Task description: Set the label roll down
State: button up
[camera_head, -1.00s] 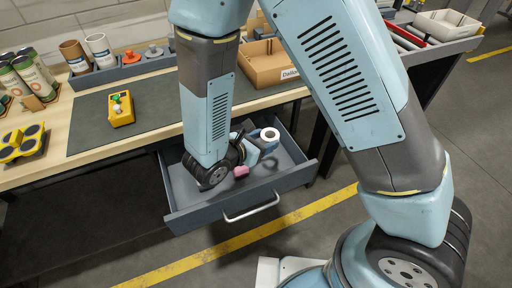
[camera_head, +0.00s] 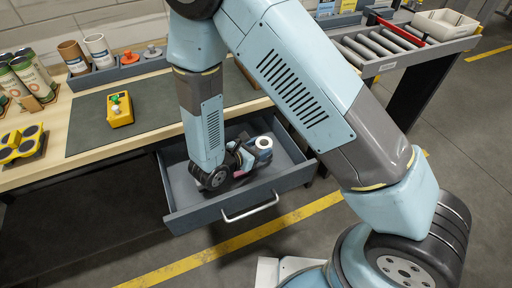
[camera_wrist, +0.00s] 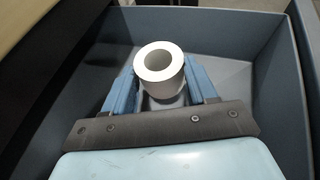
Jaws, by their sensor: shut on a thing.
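The label roll (camera_head: 264,142) is a white ring of paper with its hollow core facing up. It also shows in the wrist view (camera_wrist: 160,86), upright between two blue fingers. My gripper (camera_head: 256,149) is shut on it; one finger sits on each side of the roll in the wrist view (camera_wrist: 161,80). The roll is inside the open grey drawer (camera_head: 190,219), toward its right side. The drawer floor shows around the roll in the wrist view, but I cannot tell whether the roll touches it.
The workbench (camera_head: 85,148) above holds a dark mat, a yellow button box (camera_head: 120,112) and cans (camera_head: 28,75). A roller conveyor (camera_head: 375,45) is at the back right. Drawer walls (camera_wrist: 285,75) surround my gripper.

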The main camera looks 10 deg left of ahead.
jog(key=shift+f, duration=0.55)
jog(key=o, duration=1.1)
jog(key=shift+c, duration=0.2)
jog(key=shift+r, duration=0.1)
jog(key=shift+r, duration=0.2)
jog(key=v, duration=1.2)
jog(key=shift+r, duration=0.2)
